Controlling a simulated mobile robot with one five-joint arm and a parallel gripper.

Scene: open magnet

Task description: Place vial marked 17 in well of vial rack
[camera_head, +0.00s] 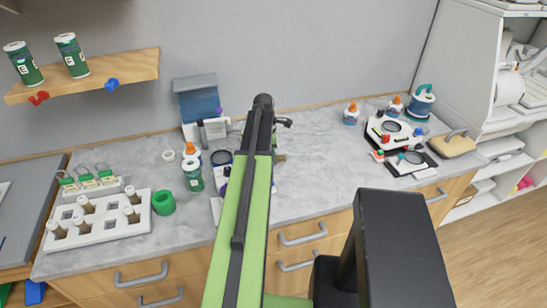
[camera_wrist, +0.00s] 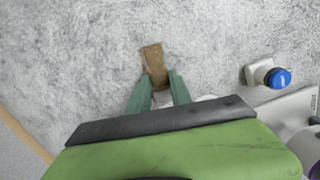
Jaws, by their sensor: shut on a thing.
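In the wrist view, my gripper (camera_wrist: 161,77) has its two green fingers closed on a small brown vial (camera_wrist: 153,60). The vial sticks out past the fingertips above the grey counter; no number can be read on it. In the head view, my green arm hides most of the gripper, and a bit of brown (camera_head: 280,158) shows just right of the arm. The white vial rack (camera_head: 110,234) stands on the counter at the left. Several brown vials with pale caps stand in its wells, and some wells look empty. The gripper is far to the right of the rack.
A blue-grey box (camera_head: 198,100) is behind. A white device (camera_head: 392,132) and other items are at the right. The counter (camera_head: 320,165) right of my arm is clear.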

